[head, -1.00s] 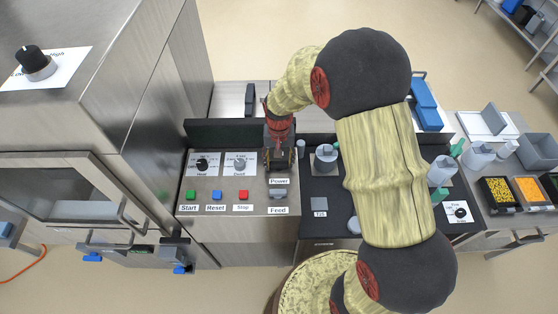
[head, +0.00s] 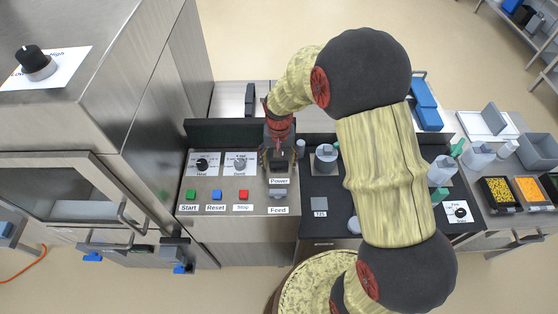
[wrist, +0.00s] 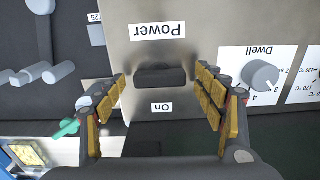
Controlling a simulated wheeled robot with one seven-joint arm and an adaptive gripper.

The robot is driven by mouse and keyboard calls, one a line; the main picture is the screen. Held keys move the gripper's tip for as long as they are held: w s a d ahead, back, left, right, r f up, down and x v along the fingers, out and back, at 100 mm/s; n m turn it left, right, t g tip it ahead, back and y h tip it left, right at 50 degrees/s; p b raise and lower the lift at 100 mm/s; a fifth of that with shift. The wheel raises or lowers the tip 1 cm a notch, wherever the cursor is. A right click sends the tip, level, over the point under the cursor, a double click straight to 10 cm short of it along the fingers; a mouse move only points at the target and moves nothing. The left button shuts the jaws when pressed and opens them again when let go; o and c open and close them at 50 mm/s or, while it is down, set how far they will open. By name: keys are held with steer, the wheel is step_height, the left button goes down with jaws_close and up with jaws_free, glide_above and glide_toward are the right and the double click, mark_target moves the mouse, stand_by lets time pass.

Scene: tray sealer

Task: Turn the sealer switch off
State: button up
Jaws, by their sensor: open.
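The sealer switch is a dark rocker (wrist: 160,76) between the labels "Power" and "On" on the steel panel. It shows clearly in the wrist view; in the head view my gripper hides it. My gripper (wrist: 164,90) is open, with one finger on each side of the switch in the picture and nothing held. I cannot tell whether the fingers touch the panel. In the head view my gripper (head: 279,165) points down at the panel just above the "Power" label (head: 279,181).
The panel also has a heat knob (head: 202,164), a dwell knob (head: 240,164), a green start button (head: 191,195), a blue reset button (head: 217,195), a red stop button (head: 243,195) and a feed switch (head: 278,194). A scale with a container stands to the right.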

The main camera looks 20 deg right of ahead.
mark_target(279, 162)
step_height(279, 162, up, 12)
stand_by(0.5)
stand_by(0.5)
